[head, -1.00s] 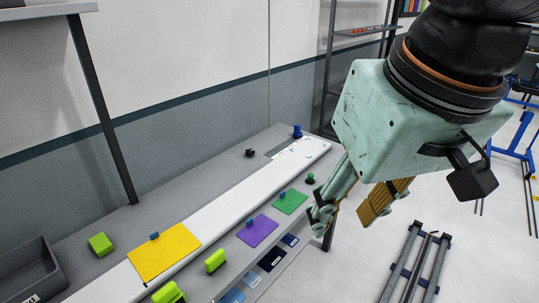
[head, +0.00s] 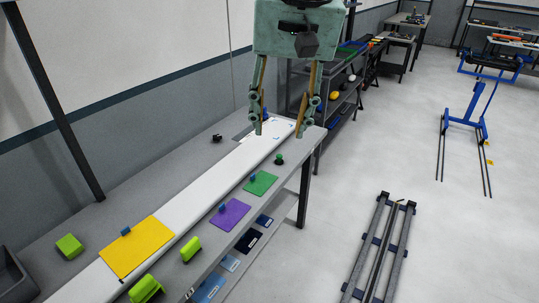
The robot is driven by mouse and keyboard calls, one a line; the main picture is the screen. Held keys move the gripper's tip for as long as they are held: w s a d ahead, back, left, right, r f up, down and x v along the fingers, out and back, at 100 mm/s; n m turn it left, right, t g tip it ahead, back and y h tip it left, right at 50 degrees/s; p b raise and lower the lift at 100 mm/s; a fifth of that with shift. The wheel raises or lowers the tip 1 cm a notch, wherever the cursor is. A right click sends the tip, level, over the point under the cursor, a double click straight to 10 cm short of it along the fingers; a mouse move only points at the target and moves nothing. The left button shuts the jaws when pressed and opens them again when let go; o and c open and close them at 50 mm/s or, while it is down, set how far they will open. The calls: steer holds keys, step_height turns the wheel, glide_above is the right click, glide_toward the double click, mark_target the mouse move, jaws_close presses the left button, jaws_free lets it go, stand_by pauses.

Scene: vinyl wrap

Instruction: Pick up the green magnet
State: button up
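The green magnet (head: 279,159) is a small dark green knob. It stands upright on the grey workbench near its right front edge, just beyond the green sheet. My gripper (head: 279,133) is open and empty, with its two fingers pointing down. In the head view its fingertips appear above the magnet, over the far end of the bench, apart from it. How far the fingertips are from the magnet in depth I cannot tell.
A green sheet (head: 260,184), a purple sheet (head: 232,214) and a yellow sheet (head: 150,246), each with a blue piece on it, lie along the bench (head: 180,198). Several lime-green blocks (head: 191,248) sit nearer. A dark tray (head: 15,272) is at left. Shelving (head: 335,95) stands behind.

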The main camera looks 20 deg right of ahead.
steer(key=w+d+f+m, duration=0.2)
steer(key=w+d+m, duration=0.2)
steer(key=w, duration=1)
steer(key=m+g+p, duration=0.2)
steer(key=m+g, duration=0.1)
steer(key=m, duration=0.7)
glide_above(279, 155)
step_height(279, 155, down, 29)
steer(key=shift+a+f, duration=0.1)
steer(key=shift+f+b, duration=0.4)
steer(key=shift+f, duration=3.75)
